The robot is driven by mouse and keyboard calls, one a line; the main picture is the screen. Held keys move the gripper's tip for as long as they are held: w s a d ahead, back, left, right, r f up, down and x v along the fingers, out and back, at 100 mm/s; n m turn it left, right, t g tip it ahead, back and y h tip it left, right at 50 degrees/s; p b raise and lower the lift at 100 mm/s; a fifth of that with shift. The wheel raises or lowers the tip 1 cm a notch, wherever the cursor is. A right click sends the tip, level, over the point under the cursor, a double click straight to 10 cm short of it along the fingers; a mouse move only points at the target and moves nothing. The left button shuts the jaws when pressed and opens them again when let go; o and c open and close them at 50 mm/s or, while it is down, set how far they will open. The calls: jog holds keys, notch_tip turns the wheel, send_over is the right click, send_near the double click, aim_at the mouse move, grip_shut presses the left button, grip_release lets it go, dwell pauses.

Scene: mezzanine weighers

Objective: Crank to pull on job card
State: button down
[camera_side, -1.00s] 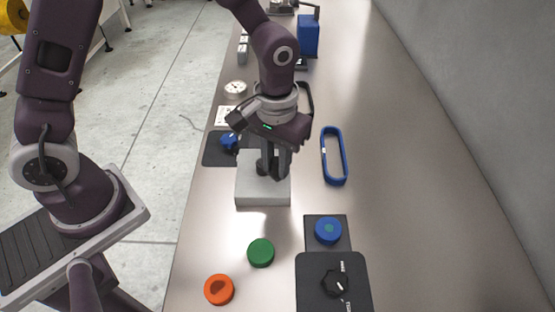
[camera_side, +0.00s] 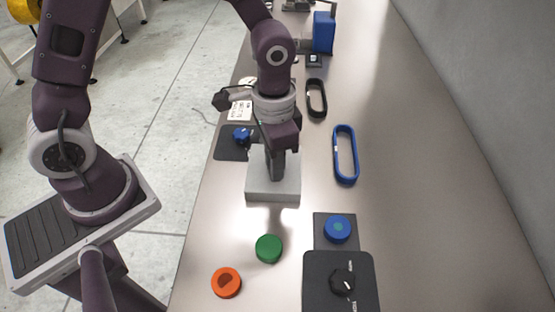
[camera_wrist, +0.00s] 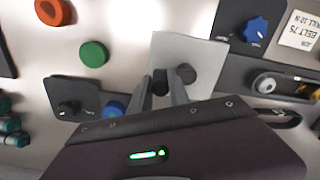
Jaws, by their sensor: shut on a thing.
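A pale grey block (camera_side: 273,190) stands on the bench and also shows in the wrist view (camera_wrist: 207,55). A dark round crank knob (camera_wrist: 160,80) and another dark round post (camera_wrist: 186,73) stand on it. My gripper (camera_wrist: 161,91) points down over the block, its fingers shut around the crank knob. In the side view my gripper (camera_side: 276,170) hides most of the crank. The job card (camera_wrist: 300,30) is white, its visible print reading "BELT 75" with a pull line below, partly cut off. It lies behind the block in the side view (camera_side: 239,109).
A blue star knob (camera_side: 242,134) sits on a dark plate left of the block. A blue belt loop (camera_side: 345,155) and black loop (camera_side: 316,98) lie right. Green (camera_side: 268,248), orange (camera_side: 226,282) and blue (camera_side: 337,229) discs and a black dial box (camera_side: 343,281) stand in front.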

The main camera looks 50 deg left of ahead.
dwell(0.3)
jog(key=c, duration=1.2)
grip_release()
jog(key=shift+c, duration=0.2)
notch_tip(320, 180, up, 7)
jog(key=shift+r, duration=0.1)
jog(key=s+a+r+n+t, duration=0.4)
jog(key=s+a+r, duration=0.4)
jog(key=s+r, duration=0.4)
jog(key=shift+s+a+n+t, duration=0.3)
jog(key=shift+s+a+t, duration=0.1)
jog(key=shift+s+t, duration=0.45)
